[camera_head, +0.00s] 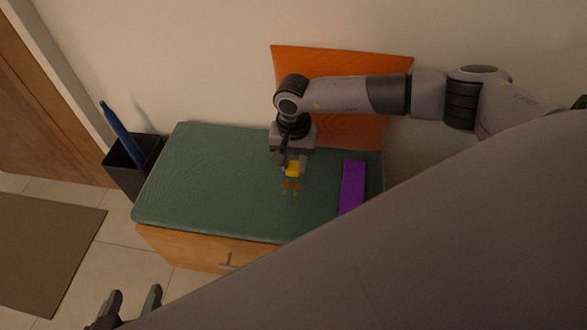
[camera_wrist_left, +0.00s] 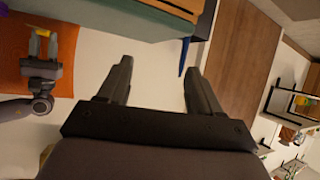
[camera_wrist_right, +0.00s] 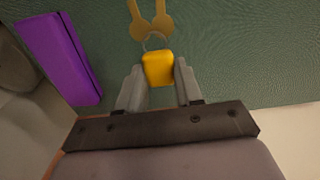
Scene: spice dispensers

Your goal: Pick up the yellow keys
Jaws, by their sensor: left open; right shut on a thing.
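The yellow keys (camera_head: 292,170) have a yellow block-shaped fob and brass keys on a ring. In the right wrist view the fob (camera_wrist_right: 158,69) sits between the fingers of my right gripper (camera_wrist_right: 159,85), which is shut on it. The brass keys hang beyond the fingertips over the green cushion. In the head view my right gripper (camera_head: 291,160) is over the middle of the cushion; I cannot tell whether the keys touch it. My left gripper (camera_head: 135,303) is open and empty at the lower left, away from the bench. Its open fingers also show in the left wrist view (camera_wrist_left: 158,85).
The green cushion (camera_head: 200,180) tops a wooden bench with a drawer (camera_head: 190,248). A purple box (camera_head: 352,185) lies on it to the right. An orange panel (camera_head: 345,65) stands behind. A black bin (camera_head: 125,170) with a blue umbrella-like object stands left. The cushion's left half is clear.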

